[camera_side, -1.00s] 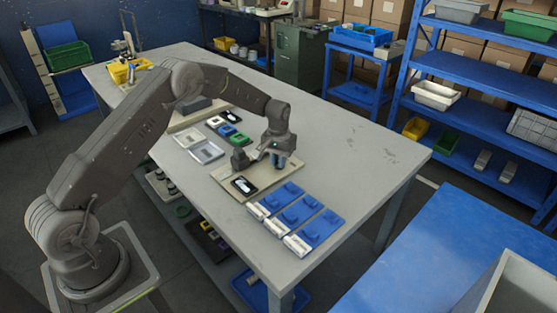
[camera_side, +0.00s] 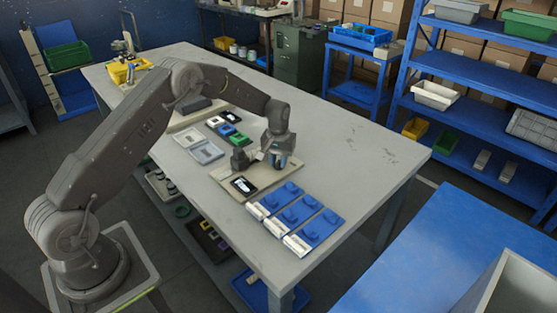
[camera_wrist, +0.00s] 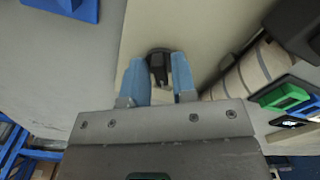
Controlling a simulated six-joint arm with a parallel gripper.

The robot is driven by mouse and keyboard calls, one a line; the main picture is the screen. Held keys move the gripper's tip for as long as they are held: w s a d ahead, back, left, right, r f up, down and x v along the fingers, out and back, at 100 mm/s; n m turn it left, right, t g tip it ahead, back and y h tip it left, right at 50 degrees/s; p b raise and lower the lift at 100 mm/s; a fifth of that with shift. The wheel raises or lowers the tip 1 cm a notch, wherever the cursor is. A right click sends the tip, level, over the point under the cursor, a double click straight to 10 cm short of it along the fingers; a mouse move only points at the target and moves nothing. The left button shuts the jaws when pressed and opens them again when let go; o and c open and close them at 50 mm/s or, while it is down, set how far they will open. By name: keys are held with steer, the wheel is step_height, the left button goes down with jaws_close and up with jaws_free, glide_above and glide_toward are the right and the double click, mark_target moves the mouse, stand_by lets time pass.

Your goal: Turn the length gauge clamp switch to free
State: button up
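A small black switch knob (camera_wrist: 158,66) on a round dark base stands on a beige plate (camera_wrist: 200,25) in the wrist view. My gripper (camera_wrist: 158,62) has two blue fingers, one on each side of the knob, with a gap between them. Whether either finger touches the knob cannot be told. In the side view my gripper (camera_side: 280,163) is low over the beige base plate (camera_side: 222,174) near the table's middle, and its fingers hide the knob. A black panel with white marks (camera_side: 243,186) lies at the plate's front.
Blue trays with white fronts (camera_side: 302,216) lie just right of the plate. Grey, green, blue and black pieces (camera_side: 228,131) lie behind it. A pale banded cylinder (camera_wrist: 242,78) and a dark bracket (camera_wrist: 295,25) are close at the fingers' right. The table's right side is clear.

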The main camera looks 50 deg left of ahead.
mark_target(279, 162)
steer(key=shift+o, duration=1.2)
steer(key=shift+r, duration=0.1)
step_height(279, 162, up, 14)
